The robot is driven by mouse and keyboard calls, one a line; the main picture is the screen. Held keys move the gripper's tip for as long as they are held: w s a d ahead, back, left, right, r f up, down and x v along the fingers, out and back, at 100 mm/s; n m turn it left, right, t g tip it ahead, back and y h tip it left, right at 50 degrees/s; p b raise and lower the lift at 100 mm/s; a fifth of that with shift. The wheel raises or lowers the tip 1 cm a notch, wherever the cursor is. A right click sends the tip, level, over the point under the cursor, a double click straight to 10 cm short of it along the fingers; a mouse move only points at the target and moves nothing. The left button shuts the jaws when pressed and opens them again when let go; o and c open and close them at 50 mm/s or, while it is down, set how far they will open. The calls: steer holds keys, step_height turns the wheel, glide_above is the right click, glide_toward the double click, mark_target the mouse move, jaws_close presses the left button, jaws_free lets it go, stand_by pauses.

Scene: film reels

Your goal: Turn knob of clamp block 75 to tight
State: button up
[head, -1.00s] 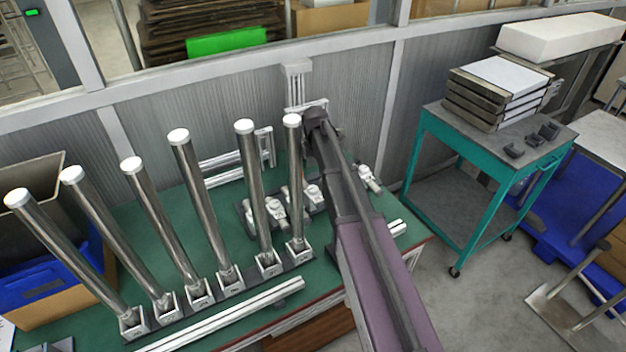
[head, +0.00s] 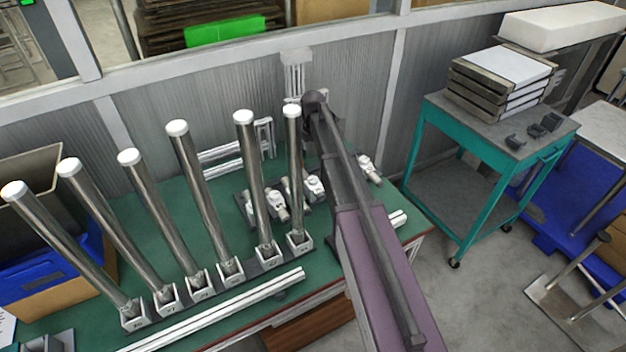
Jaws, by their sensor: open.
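Several polished metal tubes with white caps stand in small square clamp blocks along the green bench; the rightmost block is (head: 299,240) and the leftmost is (head: 132,315). The blocks carry small labels too small to read surely, so I cannot tell which is clamp block 75. Small white-and-grey fittings with knob-like ends (head: 314,186) lie behind the right tubes, partly hidden by them and by my arm. My arm reaches from the bottom right to just right of the rightmost tube. My gripper does not show; it is hidden behind the arm.
A pale rail (head: 240,305) lies along the bench front. A blue bin (head: 50,275) stands at the left. A teal cart (head: 478,140) holding stacked trays stands to the right, with floor between it and the bench. A grey ribbed wall (head: 240,110) backs the bench.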

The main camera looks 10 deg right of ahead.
mark_target(313, 179)
steer(key=shift+f+b, duration=6.3)
steer(key=shift+f, duration=0.2)
steer(key=c, duration=1.1)
steer(key=shift+a, duration=0.4)
steer(key=shift+c, duration=0.2)
steer(key=shift+d, duration=0.35)
